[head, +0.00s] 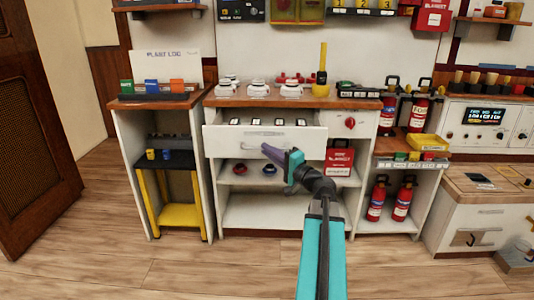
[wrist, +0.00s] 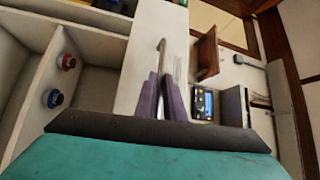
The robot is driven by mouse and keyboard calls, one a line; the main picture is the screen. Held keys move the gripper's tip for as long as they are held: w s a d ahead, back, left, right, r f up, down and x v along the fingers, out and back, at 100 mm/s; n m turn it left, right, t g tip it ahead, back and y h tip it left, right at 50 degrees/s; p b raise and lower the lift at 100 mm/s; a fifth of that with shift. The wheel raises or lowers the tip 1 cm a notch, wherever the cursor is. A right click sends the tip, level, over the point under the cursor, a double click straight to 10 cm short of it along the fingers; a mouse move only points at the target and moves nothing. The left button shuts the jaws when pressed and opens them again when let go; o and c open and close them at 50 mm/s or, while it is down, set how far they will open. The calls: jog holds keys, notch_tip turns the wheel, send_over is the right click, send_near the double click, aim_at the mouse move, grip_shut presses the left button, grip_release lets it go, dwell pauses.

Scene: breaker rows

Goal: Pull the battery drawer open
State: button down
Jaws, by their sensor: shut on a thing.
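The battery drawer (head: 225,142) is a white drawer under the wooden counter, and it stands partly open. Several small dark and white items (head: 255,121) show inside it over the top of its front. A grey bar handle (wrist: 161,46) runs along the drawer front, which also shows in the wrist view (wrist: 148,30). My gripper (head: 267,149) has purple fingers and reaches the drawer front from the lower right. In the wrist view its fingers (wrist: 162,92) are shut on the handle, one on each side. The fingers hide part of the handle.
Open shelves below the drawer hold a red and a blue round part (head: 268,170) and a red box (head: 339,160). A yellow step stool (head: 176,214) stands at left. Red fire extinguishers (head: 376,201) stand at right. The wooden floor in front is clear.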

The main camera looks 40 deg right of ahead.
jog(key=c, duration=1.8)
grip_release()
jog(key=shift+c, duration=0.2)
jog(key=s+p, duration=0.3)
jog(key=s, duration=0.5)
jog(key=shift+s+f+p, duration=0.3)
jog(key=shift+f+p, duration=0.05)
jog(key=shift+f, duration=0.1)
jog(key=shift+s+d+p, duration=0.2)
jog(key=shift+s+p, duration=0.05)
jog(key=shift+p, duration=1)
jog(key=s+p, duration=0.1)
jog(key=p, duration=0.6)
jog(key=shift+s+a+f+p, duration=0.15)
jog(key=shift+s+p, duration=0.2)
jog(key=shift+s, duration=0.05)
